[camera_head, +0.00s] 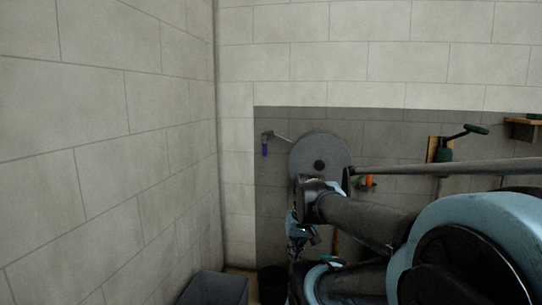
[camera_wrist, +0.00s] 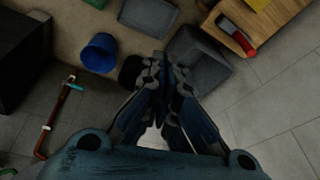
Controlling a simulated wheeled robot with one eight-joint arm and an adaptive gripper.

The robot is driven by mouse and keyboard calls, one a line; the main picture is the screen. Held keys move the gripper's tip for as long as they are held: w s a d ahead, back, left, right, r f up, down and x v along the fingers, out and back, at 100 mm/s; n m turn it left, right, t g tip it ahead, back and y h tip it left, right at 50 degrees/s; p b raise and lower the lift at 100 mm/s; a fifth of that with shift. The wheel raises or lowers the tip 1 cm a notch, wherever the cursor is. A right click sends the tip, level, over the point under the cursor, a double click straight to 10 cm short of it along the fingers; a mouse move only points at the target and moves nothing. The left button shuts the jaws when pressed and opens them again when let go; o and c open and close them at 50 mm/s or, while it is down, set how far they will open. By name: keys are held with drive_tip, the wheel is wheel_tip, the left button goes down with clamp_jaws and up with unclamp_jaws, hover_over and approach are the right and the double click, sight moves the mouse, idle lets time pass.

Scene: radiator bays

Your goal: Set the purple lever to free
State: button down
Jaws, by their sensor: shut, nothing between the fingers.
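The purple lever (camera_head: 265,149) shows in the head view on the dark grey wall panel, at the upper left of a round grey disc (camera_head: 312,147). Its purple part hangs down from a thin grey bar that runs toward the disc. No setting marks can be read. My gripper (camera_head: 297,250) is below the disc in the head view, lower and to the right of the lever, apart from it. In the wrist view my gripper (camera_wrist: 160,75) is shut and empty, over the floor area. The lever is not in the wrist view.
A green-handled lever (camera_head: 445,152) is mounted on the wall at right, near a wooden shelf (camera_head: 522,122). Orange fittings (camera_head: 368,180) show behind my arm. A dark grey box (camera_head: 215,288) stands at lower left. The wrist view shows a blue bucket (camera_wrist: 99,52) and red pipe (camera_wrist: 52,125).

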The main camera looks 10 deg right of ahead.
drive_tip(key=w+a+r+m+t+y, duration=0.1)
drive_tip(key=w+a+r+t+y, duration=0.15)
drive_tip(key=w+r, duration=0.45)
drive_tip(key=w+a+r+m+t+y, duration=0.1)
drive_tip(key=w+a+r+y, duration=0.15)
drive_tip(key=w, duration=0.85)
drive_tip(key=m+t+h, duration=0.1)
drive_tip(key=m+t, duration=1)
drive_tip(key=m, duration=0.2)
approach(265, 147)
drive_tip(key=s+d+f, duration=0.2)
drive_tip(key=s+d, duration=0.2)
drive_tip(key=d, duration=0.3)
drive_tip(key=a+x, duration=0.2)
drive_tip(key=x, duration=1)
drive_tip(key=shift+a, duration=0.15)
drive_tip(key=shift+w, duration=0.1)
